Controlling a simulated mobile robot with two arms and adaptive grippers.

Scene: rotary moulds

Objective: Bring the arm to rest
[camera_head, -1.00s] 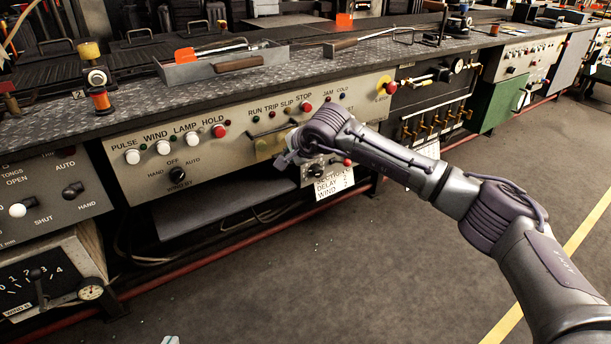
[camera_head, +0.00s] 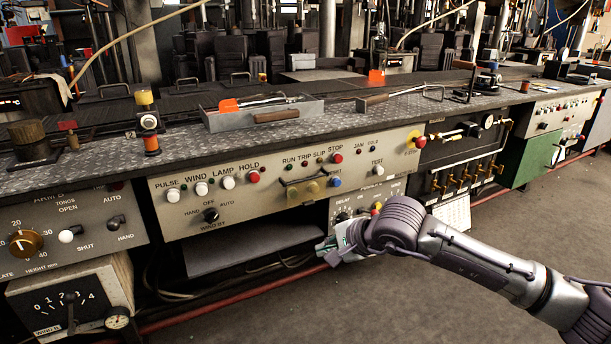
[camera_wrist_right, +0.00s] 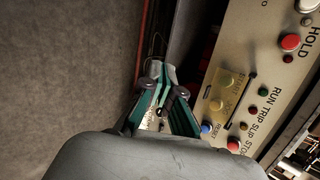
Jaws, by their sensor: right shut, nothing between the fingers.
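My right gripper (camera_head: 330,250) is shut and empty. In the head view it hangs in front of the console, below and in front of the control panel (camera_head: 270,196), at the end of my right arm, which comes in from the lower right. In the right wrist view the teal fingers of the gripper (camera_wrist_right: 158,72) are together, with the floor on the left and the panel's buttons on the right. It appears apart from the panel. My left gripper is not in view.
The bench top (camera_head: 350,112) carries a grey tray (camera_head: 263,116) with tools and a yellow-topped knob (camera_head: 145,98). A hanging white sheet (camera_head: 455,214) is behind my arm. A dial box (camera_head: 70,300) stands low at the left. The floor (camera_head: 530,220) at the right is clear.

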